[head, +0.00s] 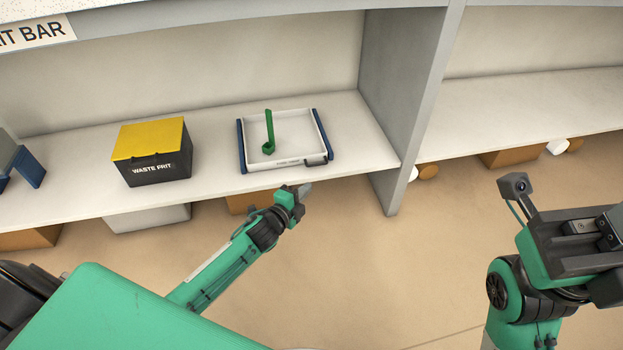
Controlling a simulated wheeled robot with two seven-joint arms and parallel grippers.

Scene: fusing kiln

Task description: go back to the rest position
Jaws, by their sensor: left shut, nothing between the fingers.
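My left gripper (305,189) is shut and empty. It is just in front of the shelf's front edge, below and near the white tray. My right gripper (608,235) is at the right edge of the view, over the floor and clear of the shelves. Its fingers are partly cut off by the picture edge, so I cannot see whether they are open. The white tray (303,116) with blue side handles sits on the shelf. A green scoop (269,130) lies in it, its handle pointing to the back.
A black waste frit box (160,171) with a yellow lid stands on the shelf (365,145) left of the tray. A grey upright panel (405,90) divides the shelves. Boxes and rolls show below the shelves. The floor (400,270) between my arms is clear.

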